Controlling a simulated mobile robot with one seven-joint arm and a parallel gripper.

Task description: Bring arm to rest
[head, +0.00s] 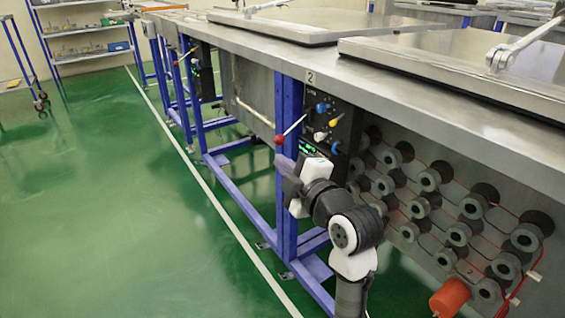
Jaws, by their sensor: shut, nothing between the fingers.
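My arm rises from the lower middle of the head view, with dark and white links. My gripper (287,168) is at its upper end, in front of the blue bench leg and just below the red-ball lever (281,139). The gripper looks shut and nothing shows held in it. I cannot tell whether it touches the leg or lever. The near metal lid (450,62) and the farther lid (290,28) lie flat on the bench top.
The long metal bench (230,38) on blue legs runs diagonally. Grey round fittings (430,180) and a red cylinder (450,297) stick out from its side at right. A shelf rack (90,35) and blue cart (20,60) stand far left. Green floor is open at left.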

